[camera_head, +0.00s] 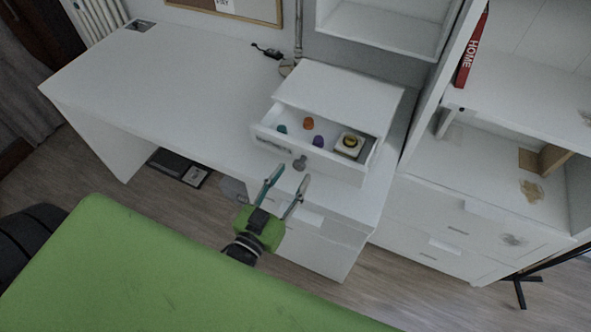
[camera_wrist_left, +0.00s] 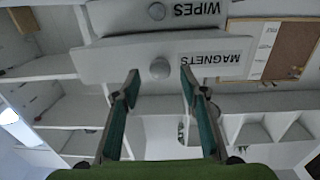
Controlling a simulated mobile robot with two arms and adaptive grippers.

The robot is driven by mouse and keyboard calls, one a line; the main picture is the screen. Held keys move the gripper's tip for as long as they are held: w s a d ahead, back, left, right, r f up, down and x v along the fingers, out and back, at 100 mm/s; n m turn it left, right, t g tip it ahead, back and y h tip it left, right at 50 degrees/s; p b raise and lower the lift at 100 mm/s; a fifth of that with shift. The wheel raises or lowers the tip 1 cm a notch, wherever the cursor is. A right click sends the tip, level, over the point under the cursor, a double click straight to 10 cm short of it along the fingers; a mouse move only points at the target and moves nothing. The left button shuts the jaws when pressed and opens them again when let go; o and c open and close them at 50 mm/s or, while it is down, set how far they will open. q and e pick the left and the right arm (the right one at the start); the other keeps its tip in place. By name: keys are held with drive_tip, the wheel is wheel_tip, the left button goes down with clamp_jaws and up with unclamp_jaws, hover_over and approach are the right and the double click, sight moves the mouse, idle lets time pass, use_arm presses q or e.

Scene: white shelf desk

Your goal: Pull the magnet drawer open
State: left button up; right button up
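The magnet drawer (camera_head: 270,141) is the top drawer of a small white unit on the desk and stands pulled out. Several small coloured pieces and a pale box with a yellow and black round top lie inside. Its round grey knob (camera_head: 299,163) is on the front. In the left wrist view its MAGNETS label (camera_wrist_left: 211,59) and knob (camera_wrist_left: 160,68) show upside down. My left gripper (camera_head: 292,174) is open just in front of the knob, fingers apart on either side of its line and not touching it. My right gripper is not in view.
A drawer front labelled WIPES (camera_wrist_left: 197,9) belongs to the same unit (camera_head: 340,92). A shelf with a red book (camera_head: 471,50) stands at the right. A large green surface (camera_head: 150,275) fills the lower left.

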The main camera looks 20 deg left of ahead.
use_arm(q)
drive_tip(key=s, duration=0.9)
drive_tip(key=shift+a, duration=0.3)
drive_tip(key=s+d+f+g, duration=0.1)
drive_tip(key=s+f+g, duration=0.15)
drive_tip(key=f, duration=0.85)
drive_tip(key=s+f+g, duration=0.2)
drive_tip(key=f+g, duration=0.1)
drive_tip(key=f, duration=0.7)
drive_tip(key=s+d+f+g, duration=0.1)
drive_tip(key=s+f+g, duration=0.2)
drive_tip(key=f, duration=0.8)
drive_tip(key=s+a+f+g, duration=0.3)
drive_tip(key=s+f+g, duration=0.1)
drive_tip(key=s+f, duration=0.4)
drive_tip(key=s+a+f+m+g+y, duration=0.1)
drive_tip(key=s+a+f+g, duration=0.2)
drive_tip(key=s+f, duration=0.6)
drive_tip(key=s+g, duration=0.1)
drive_tip(key=s, duration=0.1)
drive_tip(key=shift+s+a+m, duration=0.25)
drive_tip(key=shift+s+m, duration=0.05)
